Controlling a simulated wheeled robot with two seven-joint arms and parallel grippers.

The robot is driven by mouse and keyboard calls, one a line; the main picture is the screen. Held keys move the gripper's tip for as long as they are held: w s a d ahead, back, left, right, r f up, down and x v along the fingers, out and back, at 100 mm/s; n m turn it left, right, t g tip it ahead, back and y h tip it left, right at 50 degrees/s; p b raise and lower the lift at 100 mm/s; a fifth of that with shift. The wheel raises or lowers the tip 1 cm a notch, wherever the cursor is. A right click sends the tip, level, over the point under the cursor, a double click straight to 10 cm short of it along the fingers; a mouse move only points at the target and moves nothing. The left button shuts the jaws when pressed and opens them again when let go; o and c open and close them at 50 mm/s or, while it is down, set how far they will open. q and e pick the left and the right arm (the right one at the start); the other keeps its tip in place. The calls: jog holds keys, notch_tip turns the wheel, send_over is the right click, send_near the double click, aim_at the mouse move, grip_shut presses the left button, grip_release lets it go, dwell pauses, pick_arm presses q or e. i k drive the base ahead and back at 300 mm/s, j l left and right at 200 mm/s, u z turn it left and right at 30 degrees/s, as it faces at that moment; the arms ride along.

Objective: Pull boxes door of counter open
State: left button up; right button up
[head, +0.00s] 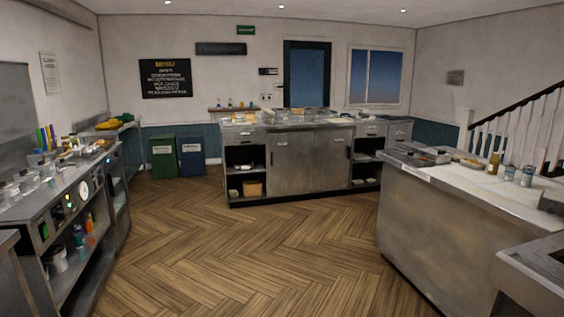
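A long metal counter (228,206) stands across the room in the head view, facing me. Its middle has two flat grey doors, a left door (295,165) and a right door (334,162), and both look shut. Open shelves flank the doors; the lower left shelf holds a brown box (253,188). Small drawers sit above the shelves. I cannot tell which door is the boxes door. Neither of my grippers is in view.
Clear wooden floor (250,255) lies between me and the counter. A shelf unit with equipment (68,205) runs along the left. Another metal counter (430,225) stands at the right. Green (163,158) and blue (192,157) bins stand left of the far counter.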

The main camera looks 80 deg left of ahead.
aim_at(331, 150)
jog(key=u, duration=2.1)
jog(key=i+u, duration=0.15)
jog(key=i, duration=0.3)
jog(key=i+l+u, duration=0.15)
jog(key=i, duration=0.35)
jog(key=i+l+u, duration=0.15)
jog(key=i, duration=0.3)
jog(key=i+l+u, duration=0.2)
jog(key=i, duration=0.25)
jog(key=i+u, duration=0.3)
jog(key=i, duration=1.85)
jog(key=i+l+z, duration=0.25)
jog(key=i+z, duration=0.15)
jog(key=i, duration=0.35)
jog(key=i+z, duration=0.45)
jog(key=i, duration=0.35)
jog(key=i+j+z, duration=0.4)
jog(key=i, duration=0.35)
jog(key=l, duration=0.1)
